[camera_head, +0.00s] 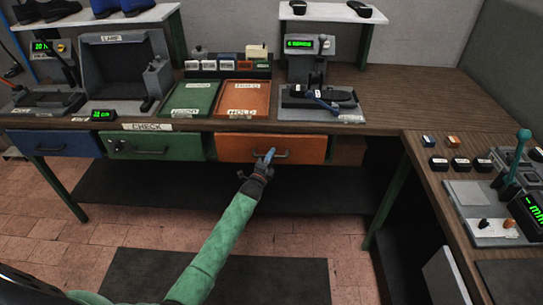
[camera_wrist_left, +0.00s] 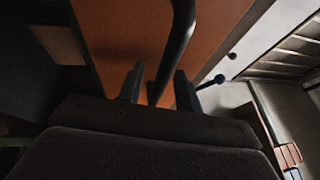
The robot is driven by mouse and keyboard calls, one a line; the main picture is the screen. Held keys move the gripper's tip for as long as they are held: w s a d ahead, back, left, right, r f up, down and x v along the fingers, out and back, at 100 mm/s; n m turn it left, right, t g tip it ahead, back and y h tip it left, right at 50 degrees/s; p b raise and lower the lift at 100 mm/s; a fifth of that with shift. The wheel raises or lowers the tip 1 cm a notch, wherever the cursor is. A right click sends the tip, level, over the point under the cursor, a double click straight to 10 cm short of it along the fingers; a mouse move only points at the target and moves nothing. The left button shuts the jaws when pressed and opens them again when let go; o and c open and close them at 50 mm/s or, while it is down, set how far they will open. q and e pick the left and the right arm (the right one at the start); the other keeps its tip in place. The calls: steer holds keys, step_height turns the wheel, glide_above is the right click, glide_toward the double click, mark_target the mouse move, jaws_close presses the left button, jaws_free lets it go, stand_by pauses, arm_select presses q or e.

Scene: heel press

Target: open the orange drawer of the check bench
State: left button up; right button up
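The orange drawer (camera_head: 232,148) is in the check bench (camera_head: 420,92), under the worktop edge. No drawer interior shows, and the front looks close to in line with its neighbours. Its dark bar handle (camera_head: 284,154) is on the middle of the front. My left gripper (camera_head: 266,158) is at the handle. In the left wrist view, my left gripper (camera_wrist_left: 159,88) has its two fingers apart, with the handle (camera_wrist_left: 180,35) running between them and the orange drawer front (camera_wrist_left: 125,35) just beyond. Gaps show beside the bar. My right gripper is in neither view.
A green drawer (camera_head: 180,146) and a blue drawer (camera_head: 75,142) sit left of the orange one. Green and orange trays (camera_head: 246,98) stand on the bench above. A side bench (camera_head: 455,185) with a lever device stands at the right.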

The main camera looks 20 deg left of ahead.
arm_select(q)
steer(key=shift+w, duration=0.2)
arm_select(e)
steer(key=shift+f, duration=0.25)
arm_select(q)
jaws_close()
steer(key=shift+s, duration=0.1)
